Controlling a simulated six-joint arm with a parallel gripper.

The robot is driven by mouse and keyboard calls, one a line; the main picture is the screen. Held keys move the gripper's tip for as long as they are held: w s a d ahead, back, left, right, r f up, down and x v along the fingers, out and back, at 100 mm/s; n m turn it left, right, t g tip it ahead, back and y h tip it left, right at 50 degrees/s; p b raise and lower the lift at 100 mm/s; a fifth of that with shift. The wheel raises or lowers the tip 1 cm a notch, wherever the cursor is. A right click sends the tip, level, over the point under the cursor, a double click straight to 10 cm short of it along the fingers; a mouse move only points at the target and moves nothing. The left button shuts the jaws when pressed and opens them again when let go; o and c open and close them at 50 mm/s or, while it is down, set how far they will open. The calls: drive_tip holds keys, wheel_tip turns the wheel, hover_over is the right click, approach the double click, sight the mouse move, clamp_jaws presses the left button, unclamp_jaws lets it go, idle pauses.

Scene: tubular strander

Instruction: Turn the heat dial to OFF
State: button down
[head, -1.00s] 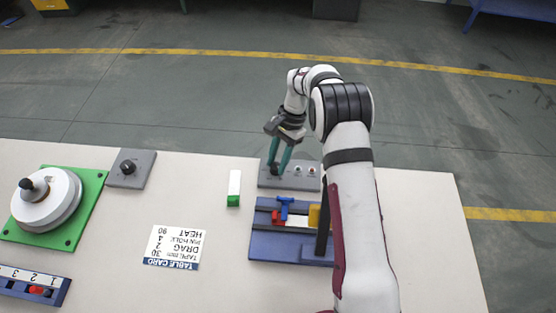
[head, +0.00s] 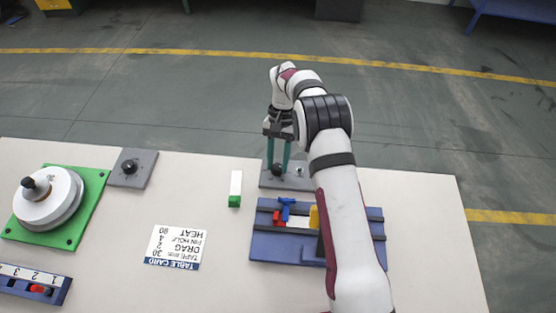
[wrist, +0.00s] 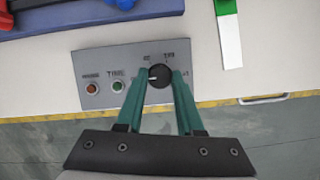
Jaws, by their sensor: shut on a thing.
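The heat dial (wrist: 160,73) is a round black knob on a grey panel (wrist: 101,64) at the table's far edge; the panel also shows in the head view (head: 268,183). My gripper (wrist: 161,75) points down over the panel, its green fingers shut on the dial from both sides. In the wrist view a white mark on the dial points left. Small lettering surrounds the dial but is too blurred to read surely. In the head view my gripper (head: 277,168) stands nearly upright over the dial, and its fingers partly cover it.
A red button (wrist: 92,88) and a green button (wrist: 117,86) sit beside the dial. A blue fixture (head: 270,246) lies nearer, a white-green block (head: 235,188) to the left. A table card (head: 175,247), a second knob (head: 129,167) and a white spool (head: 55,200) stand further left.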

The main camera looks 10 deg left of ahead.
drive_tip(key=c, duration=0.5)
unclamp_jaws()
drive_tip(key=shift+c, duration=0.2)
drive_tip(key=v, duration=1.2)
drive_tip(key=shift+s+r, duration=0.1)
